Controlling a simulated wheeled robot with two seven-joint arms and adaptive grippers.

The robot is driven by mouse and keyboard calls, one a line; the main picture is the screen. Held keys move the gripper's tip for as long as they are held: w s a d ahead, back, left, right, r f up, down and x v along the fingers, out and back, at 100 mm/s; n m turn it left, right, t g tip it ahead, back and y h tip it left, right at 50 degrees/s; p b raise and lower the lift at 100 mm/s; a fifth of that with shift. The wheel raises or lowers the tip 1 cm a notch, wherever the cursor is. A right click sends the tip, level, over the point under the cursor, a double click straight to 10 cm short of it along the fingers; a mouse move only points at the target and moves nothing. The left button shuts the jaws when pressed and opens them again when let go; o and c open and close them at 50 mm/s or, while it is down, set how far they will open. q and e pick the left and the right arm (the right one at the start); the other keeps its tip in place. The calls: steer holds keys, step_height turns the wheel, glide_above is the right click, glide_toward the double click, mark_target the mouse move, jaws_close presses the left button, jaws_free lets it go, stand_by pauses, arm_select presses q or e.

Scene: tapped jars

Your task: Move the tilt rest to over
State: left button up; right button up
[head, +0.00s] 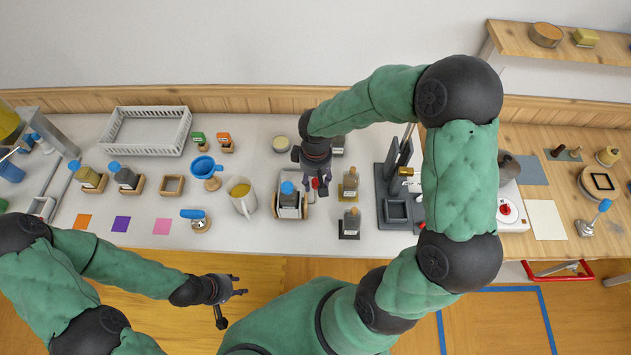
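What looks like the tilt rest (292,212) is a pale cradle with wooden sides on the white counter, near the middle. A jar with a blue cap (287,188) sits in it, and a small red tap shows at its right. My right gripper (316,185) points down at the right side of the jar, close to the red tap. Its fingers are small and dark, and I cannot tell whether they touch anything. My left gripper (232,300) is in front of the counter, away from the rest, with its fingers apart and empty.
A measuring jug (242,196) stands just left of the rest. Small labelled bottles (349,222) and a dark grey stand (396,210) are to the right. A blue funnel (203,168) and a grey crate (146,131) are to the left. The counter's front strip is mostly clear.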

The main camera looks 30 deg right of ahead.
steer(key=shift+f, duration=0.95)
jaws_close()
